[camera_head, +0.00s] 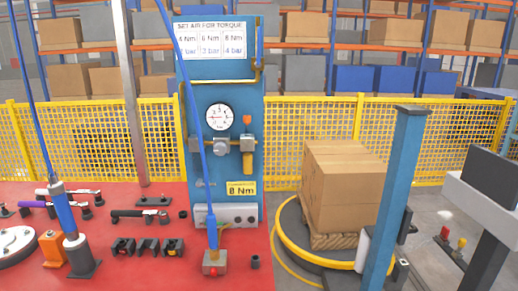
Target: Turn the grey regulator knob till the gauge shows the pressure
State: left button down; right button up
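The grey regulator knob (221,147) sits in the middle of the blue panel (251,70), on a horizontal pipe fitting. The round white gauge (219,117) is just above it; its needle is too small to read surely. A chart (209,38) at the panel's top is headed "SET AIR FOR TORQUE" and pairs 4 Nm with 2 bar, 6 Nm with 3 bar and 8 Nm with 4 bar. A yellow label (241,188) low on the panel reads 8 Nm. Neither of my grippers is in view.
A blue hose (194,92) hangs in front of the panel, left of the knob. The red table (130,271) holds several tools and an upright blue tool (65,215). Boxes (342,190) stand on a turntable at right, behind a blue post (398,190).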

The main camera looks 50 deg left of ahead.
aim_at(220, 148)
jog(key=u, duration=1.75)
